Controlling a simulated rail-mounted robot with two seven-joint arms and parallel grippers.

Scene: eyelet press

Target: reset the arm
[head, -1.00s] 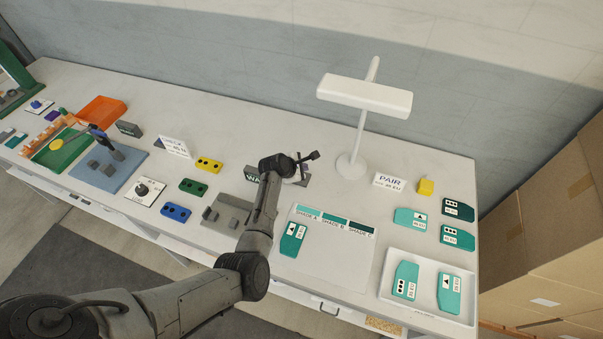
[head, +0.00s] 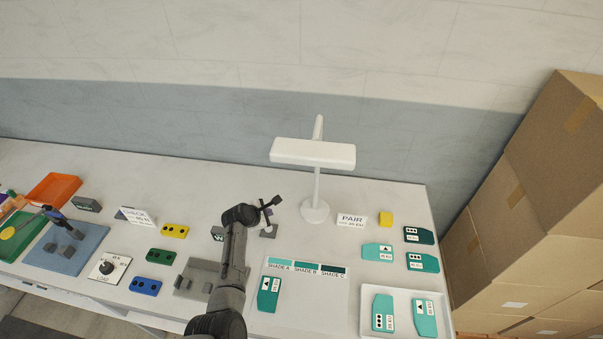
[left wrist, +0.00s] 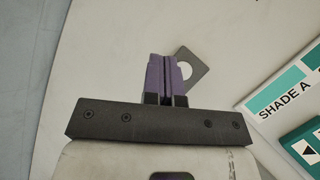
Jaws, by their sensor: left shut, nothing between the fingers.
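My left arm reaches up over the table in the head view, and its gripper (head: 269,204) is above the table, left of the white lamp (head: 316,190). In the left wrist view the purple fingers of the gripper (left wrist: 164,76) are pressed together with nothing between them. A grey plate with a round hole (left wrist: 190,70) lies on the table beyond the fingertips. My right gripper is not in view.
A shade card (head: 335,298) with a teal tag (head: 268,294) lies right of my arm. A white tray (head: 400,336) holds teal tags at the front right. A grey fixture (head: 190,284) and yellow (head: 174,230), green (head: 160,256) and blue blocks (head: 145,287) stand left. Cardboard boxes (head: 550,190) stand right.

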